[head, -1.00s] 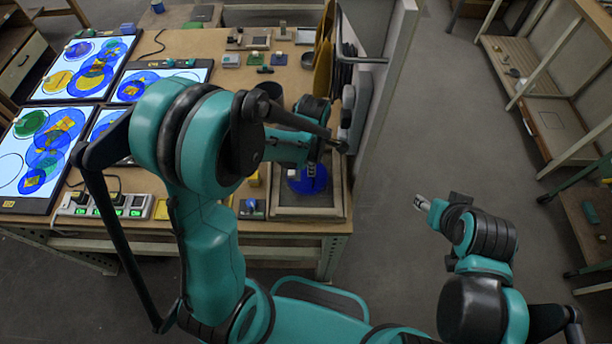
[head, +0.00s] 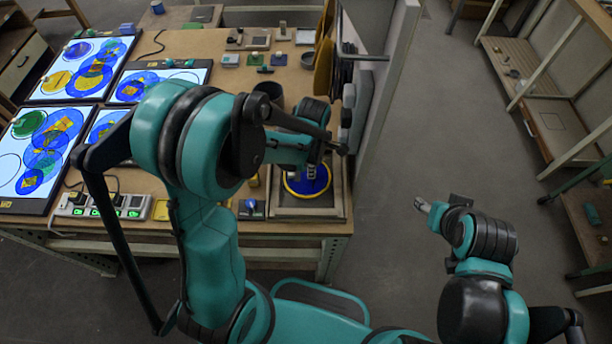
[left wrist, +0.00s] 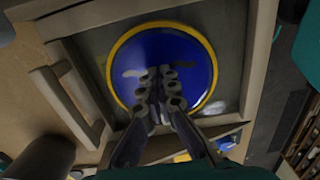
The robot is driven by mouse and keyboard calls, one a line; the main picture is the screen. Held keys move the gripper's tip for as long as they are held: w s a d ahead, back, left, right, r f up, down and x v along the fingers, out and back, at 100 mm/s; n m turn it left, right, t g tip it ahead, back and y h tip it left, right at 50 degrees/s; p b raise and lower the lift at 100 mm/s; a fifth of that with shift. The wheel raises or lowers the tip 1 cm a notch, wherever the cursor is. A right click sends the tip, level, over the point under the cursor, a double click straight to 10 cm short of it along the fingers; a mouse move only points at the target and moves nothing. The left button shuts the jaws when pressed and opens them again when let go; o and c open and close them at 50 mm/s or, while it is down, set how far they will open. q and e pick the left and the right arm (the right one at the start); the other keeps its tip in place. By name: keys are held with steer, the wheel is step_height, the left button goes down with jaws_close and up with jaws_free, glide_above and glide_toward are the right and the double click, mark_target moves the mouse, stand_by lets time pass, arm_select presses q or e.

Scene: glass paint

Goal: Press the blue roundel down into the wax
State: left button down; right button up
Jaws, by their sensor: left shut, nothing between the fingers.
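The blue roundel (head: 296,185) lies flat inside a square-framed tray (head: 305,213) at the table's front right corner. A yellow ring runs around its edge; I cannot tell whether this is wax. The roundel (left wrist: 205,62) also shows in the left wrist view, with the ring complete except where the fingers cover it. My left gripper (head: 312,173) is shut and empty, its fingertips over the roundel's middle. In the left wrist view the fingertips (left wrist: 163,72) look against or just above its face. My right gripper (head: 425,206) hangs over the floor, away from the table; its jaws are unclear.
Lit panels with coloured discs (head: 35,165) fill the table's left. A power strip (head: 103,205) and small blocks line the front edge. A dark cup (head: 269,90) stands behind my left arm. An upright panel (head: 390,90) bounds the table's right.

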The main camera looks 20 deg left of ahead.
mark_target(300, 185)
stand_by(0.4)
arm_select(q)
steer(key=shift+r+p, duration=2.55)
steer(key=shift+r, duration=1)
steer(key=s+a+r+m+t+b, duration=0.2)
steer(key=s+m+b, duration=0.3)
steer(key=m, duration=0.5)
steer(key=s+a+r+m+t+b, duration=0.1)
steer(key=s+m+t+b, duration=0.4)
steer(key=m, duration=0.6)
steer(key=shift+s+a+r, duration=0.15)
steer(key=shift+a+r, duration=0.25)
steer(key=shift+a, duration=0.45)
steer(key=shift+a, duration=0.1)
